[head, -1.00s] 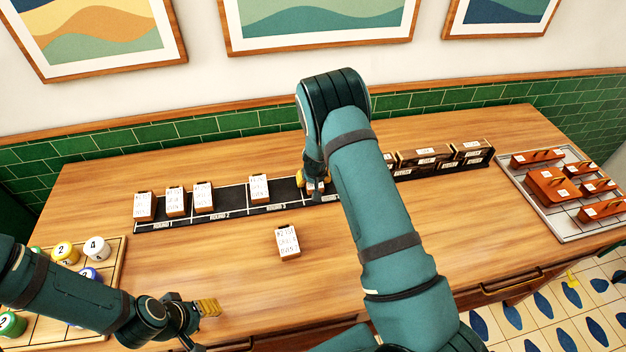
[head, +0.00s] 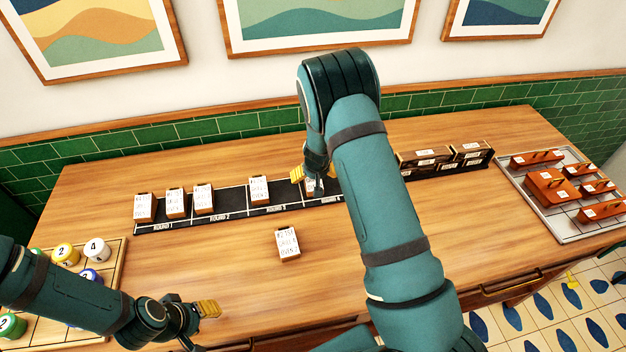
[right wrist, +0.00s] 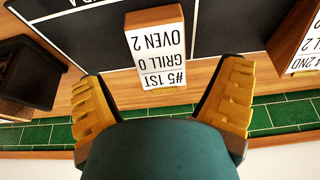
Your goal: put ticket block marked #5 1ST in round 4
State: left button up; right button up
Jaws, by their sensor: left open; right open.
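The ticket block marked #5 1ST (right wrist: 155,45) stands upright on the black rail, in the section labelled ROUND 4, in the right wrist view. In the head view the block (head: 309,187) is partly hidden by my right gripper (head: 312,177). The right gripper (right wrist: 163,88) is open, with a yellow finger to each side and clear of the block, which nothing holds. My left gripper (head: 200,310) is open and empty over the table at front left.
The rail (head: 235,205) holds other blocks in rounds 1 to 3. A loose block (head: 287,244) stands before it. A dark rack (head: 425,172) stands at right. The front middle is clear.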

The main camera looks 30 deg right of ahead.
jog(key=v, duration=0.7)
jog(key=shift+s, duration=0.1)
